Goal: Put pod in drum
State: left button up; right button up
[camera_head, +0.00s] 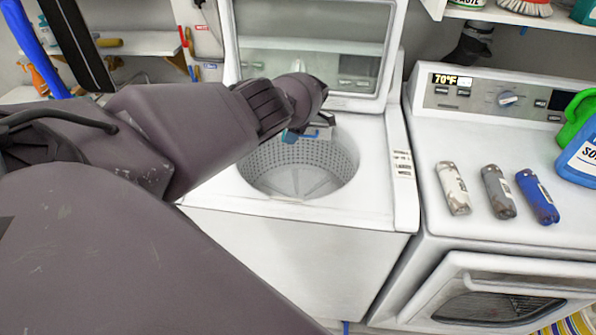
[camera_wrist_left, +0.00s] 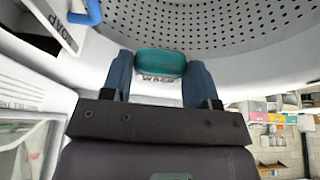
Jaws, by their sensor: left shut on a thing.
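The teal pod (camera_wrist_left: 160,62) is pinched between the two blue fingers of my left gripper (camera_wrist_left: 160,72) in the left wrist view. White lettering shows at its edge. In the head view my left gripper (camera_head: 299,134) is over the back part of the washer's open drum (camera_head: 335,160), near the rim. My own wrist hides part of the drum opening there. The perforated drum wall also fills the top of the left wrist view (camera_wrist_left: 220,30), beyond the pod. My right gripper is not in view.
The washer's lid (camera_head: 315,25) stands raised behind the drum. On the dryer to the right lie a white (camera_head: 453,188), a grey (camera_head: 498,191) and a blue cylinder (camera_head: 537,197). A blue jug (camera_head: 582,158) and a green jug (camera_head: 575,118) stand at its right.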

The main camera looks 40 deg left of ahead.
pick_arm(q)
jog(key=shift+s+a+f+n, duration=0.15)
jog(key=shift+s+a+n, duration=0.05)
jog(key=shift+s+n, duration=0.15)
jog(key=shift+s, duration=0.15)
jog(key=shift+s+a+f+n+g, duration=0.3)
jog(key=shift+s+a+f+n, duration=0.2)
jog(key=shift+s+n, duration=0.1)
jog(key=shift+s+h, duration=0.15)
jog(key=shift+h, duration=0.15)
jog(key=shift+s+a+f+n, duration=0.25)
jog(key=shift+s+f+n, duration=0.1)
jog(key=shift+s+n, duration=0.25)
jog(key=shift+s, duration=0.15)
